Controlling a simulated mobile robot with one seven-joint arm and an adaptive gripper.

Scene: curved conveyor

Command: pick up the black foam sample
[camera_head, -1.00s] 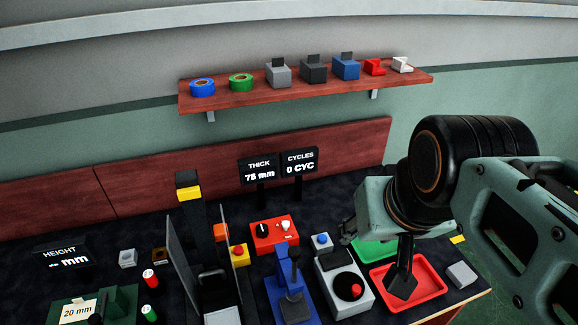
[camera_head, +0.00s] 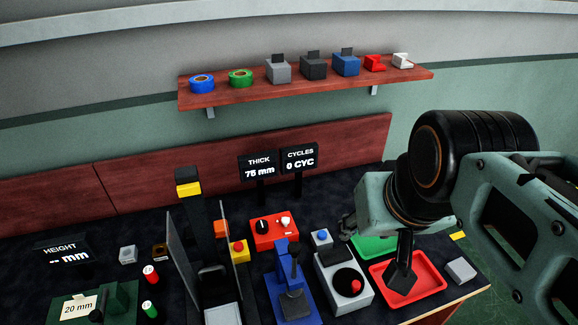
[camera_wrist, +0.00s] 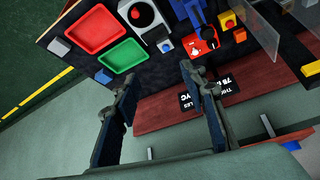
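My gripper (camera_head: 400,265) is at the right in the head view, above the red tray and green tray. In the wrist view my gripper (camera_wrist: 162,78) is open, its two fingers wide apart with nothing between them. I cannot surely identify the black foam sample. My arm hides that spot in the head view.
The red tray (camera_head: 435,277) and green tray (camera_head: 372,247) look empty. A grey block (camera_head: 461,271) lies right of the red tray. A blue press (camera_head: 290,290), a grey device (camera_head: 340,270) and a red box (camera_head: 273,231) stand close by. A shelf (camera_head: 230,105) runs above.

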